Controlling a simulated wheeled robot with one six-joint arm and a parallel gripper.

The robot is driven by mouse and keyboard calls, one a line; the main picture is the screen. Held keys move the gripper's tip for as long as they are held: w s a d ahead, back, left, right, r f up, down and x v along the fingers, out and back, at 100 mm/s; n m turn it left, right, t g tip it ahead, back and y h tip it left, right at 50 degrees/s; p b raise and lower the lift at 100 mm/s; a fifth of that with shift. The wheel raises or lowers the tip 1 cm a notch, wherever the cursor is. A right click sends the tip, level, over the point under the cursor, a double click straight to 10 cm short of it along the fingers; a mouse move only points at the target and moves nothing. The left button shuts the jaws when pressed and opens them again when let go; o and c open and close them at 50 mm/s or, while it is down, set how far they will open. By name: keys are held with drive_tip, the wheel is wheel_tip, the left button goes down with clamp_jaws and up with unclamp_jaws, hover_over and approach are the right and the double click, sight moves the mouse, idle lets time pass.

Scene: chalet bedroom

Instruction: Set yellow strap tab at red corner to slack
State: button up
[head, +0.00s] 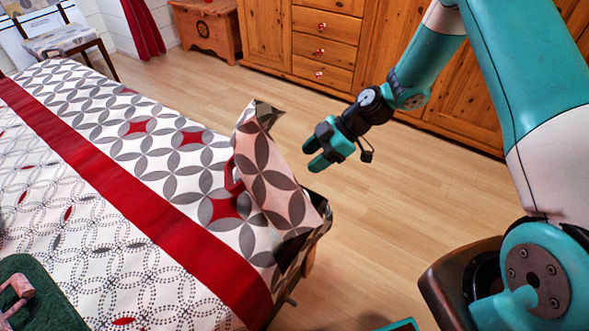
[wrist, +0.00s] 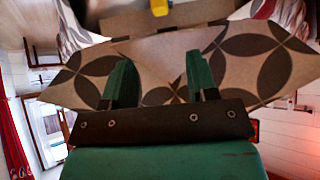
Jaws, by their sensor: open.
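The yellow strap tab (wrist: 159,7) shows in the wrist view at the top edge, partly cut off, on a dark strap or band. I cannot tell its setting. In the head view the tab is not visible. A patterned fabric flap (head: 266,165) stands up at the bed's near right corner, with a red curved piece (head: 233,178) beside its left edge. My gripper (head: 313,154) is open and empty, to the right of the flap and above the floor. In the wrist view its two green fingers (wrist: 158,62) are apart, with the patterned fabric behind them.
The bed (head: 150,190) has a patterned cover with a red band (head: 130,190). A dark green tray (head: 40,275) with a pinkish object lies on it at lower left. Wooden cabinets (head: 320,40) line the back. The wooden floor (head: 390,210) between bed and cabinets is clear.

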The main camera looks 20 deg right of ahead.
drive_tip(key=shift+v, duration=1.75)
drive_tip(key=shift+c, duration=0.2)
